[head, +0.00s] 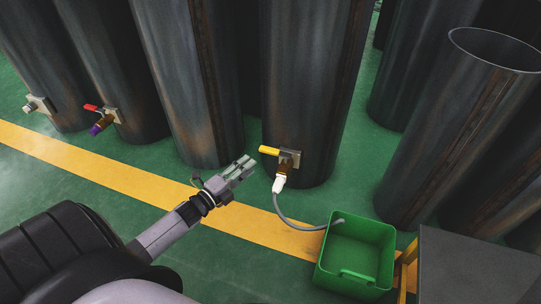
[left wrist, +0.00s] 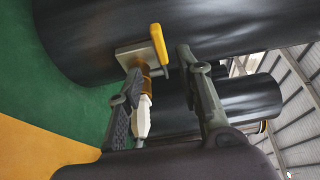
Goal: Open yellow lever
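The yellow lever (head: 269,150) sits on a brass valve (head: 285,168) low on a dark cylinder and sticks out to the left. In the left wrist view the yellow lever (left wrist: 159,45) shows ahead of and between the fingertips, nearer the right finger. My left gripper (head: 247,166) is open and empty, a little left of the lever, with its fingers pointing toward the cylinder. In the left wrist view the gripper's two fingers (left wrist: 160,68) stand apart. I cannot tell whether either finger touches the lever. My right gripper is not in view.
A white connector (head: 279,184) and grey hose (head: 290,222) run from the valve into a green bin (head: 357,252). A grey-topped table (head: 475,268) stands at the lower right. A red-lever valve (head: 93,108) is on a cylinder at left. Yellow-striped floor (head: 120,178) lies clear in front.

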